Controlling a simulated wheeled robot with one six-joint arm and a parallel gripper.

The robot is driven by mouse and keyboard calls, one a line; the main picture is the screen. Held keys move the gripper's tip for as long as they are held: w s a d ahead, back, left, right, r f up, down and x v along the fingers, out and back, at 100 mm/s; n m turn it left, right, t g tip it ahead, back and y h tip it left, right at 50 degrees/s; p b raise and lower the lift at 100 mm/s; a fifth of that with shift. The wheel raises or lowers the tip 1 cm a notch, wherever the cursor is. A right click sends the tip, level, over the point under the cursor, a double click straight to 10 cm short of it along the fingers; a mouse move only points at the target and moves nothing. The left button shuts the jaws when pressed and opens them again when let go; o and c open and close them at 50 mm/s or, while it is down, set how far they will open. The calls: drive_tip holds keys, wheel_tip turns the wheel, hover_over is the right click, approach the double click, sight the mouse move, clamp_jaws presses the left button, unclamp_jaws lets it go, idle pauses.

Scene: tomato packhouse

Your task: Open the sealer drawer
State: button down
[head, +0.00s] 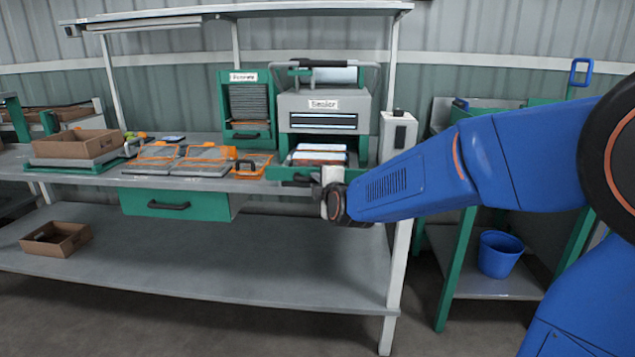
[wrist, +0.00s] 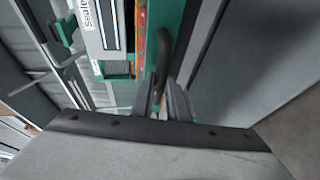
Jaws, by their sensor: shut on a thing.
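The sealer (head: 325,104) is a grey machine with a name label, on the workbench's right part. Its green drawer (head: 285,172) stands out from under the body, and packs with pale and orange edges show inside. My gripper (head: 318,182) is at the drawer's front, at its dark handle. In the wrist view my gripper's fingers (wrist: 168,98) are shut on the dark drawer handle (wrist: 165,45), with the green drawer front (wrist: 176,22) behind it. The sealer label shows tilted at the upper left of the wrist view. My gripper hides part of the drawer front in the head view.
A green-framed machine (head: 249,105) stands left of the sealer. Orange-edged trays (head: 205,153) and a cardboard box (head: 75,144) lie on the bench. A closed green bench drawer (head: 160,204) is below. A blue bucket (head: 499,254) sits on the right shelf. The lower bench shelf is mostly clear.

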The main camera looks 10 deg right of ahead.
drive_tip(key=c, duration=1.7)
unclamp_jaws()
drive_tip(key=shift+c, duration=0.2)
drive_tip(key=shift+s, duration=0.1)
drive_tip(key=s+d+r, duration=0.1)
drive_tip(key=s+r, duration=0.2)
drive_tip(key=s, duration=1.3)
drive_tip(key=shift+s+d, duration=0.2)
drive_tip(key=shift+s, duration=0.2)
drive_tip(key=s+d+f+m+g, duration=0.3)
drive_tip(key=s+f+m, duration=0.2)
drive_tip(key=s, duration=0.3)
drive_tip(key=s+d+f+m+g+h, duration=0.1)
drive_tip(key=s+d+f+m+g, duration=0.2)
drive_tip(key=s+m, duration=0.4)
drive_tip(key=s+d+f+m+g, duration=0.3)
drive_tip(key=s+f+m+g, duration=0.2)
drive_tip(key=s, duration=0.5)
drive_tip(key=shift+s+d+f+m, duration=0.35)
drive_tip(key=shift+f+m, duration=0.25)
drive_tip(key=shift+f, duration=0.35)
